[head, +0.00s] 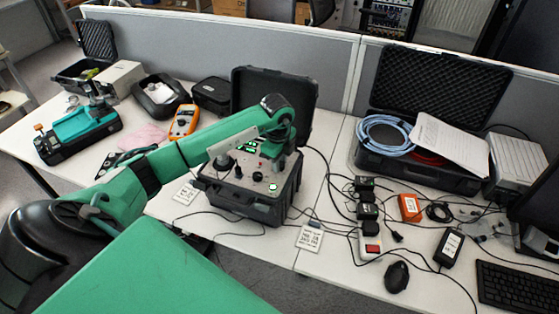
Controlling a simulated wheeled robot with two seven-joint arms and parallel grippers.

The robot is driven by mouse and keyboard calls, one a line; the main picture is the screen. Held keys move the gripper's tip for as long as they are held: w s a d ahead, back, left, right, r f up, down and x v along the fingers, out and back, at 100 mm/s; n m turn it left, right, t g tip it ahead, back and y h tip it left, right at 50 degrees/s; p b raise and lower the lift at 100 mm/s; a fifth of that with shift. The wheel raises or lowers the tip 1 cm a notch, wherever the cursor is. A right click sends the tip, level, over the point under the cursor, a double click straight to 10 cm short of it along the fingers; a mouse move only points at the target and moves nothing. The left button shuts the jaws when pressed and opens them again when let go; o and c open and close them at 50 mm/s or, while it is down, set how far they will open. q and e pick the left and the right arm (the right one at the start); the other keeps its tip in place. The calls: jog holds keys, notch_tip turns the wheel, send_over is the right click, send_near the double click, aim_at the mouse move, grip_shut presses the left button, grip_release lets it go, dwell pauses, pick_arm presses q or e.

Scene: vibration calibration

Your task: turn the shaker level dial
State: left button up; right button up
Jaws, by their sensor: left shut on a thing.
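My left arm reaches in from the left over the panel. My left gripper (275,160) points down at the right part of the panel and is shut on a dial there. The gripper and wrist hide that dial and the contact. A small black knob (238,172) and a round green-lit display (273,187) show on the panel. My right gripper is not in view.
An orange multimeter (184,121) lies behind my arm. An open case (372,163) with blue cable stands at the right. A power strip (370,245), an orange box (410,207), a mouse (397,276) and loose cables crowd the right desk. A grey partition (330,62) runs behind.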

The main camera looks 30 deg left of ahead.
pick_arm(q)
jog(key=o, duration=1)
jog(key=shift+r, duration=0.1)
jog(key=r+b, duration=0.1)
jog(key=r, duration=0.3)
jog(key=r+b, duration=0.1)
jog(key=r, duration=0.4)
jog(key=r+b, duration=0.1)
jog(key=r, duration=0.3)
jog(key=shift+s+r, duration=0.35)
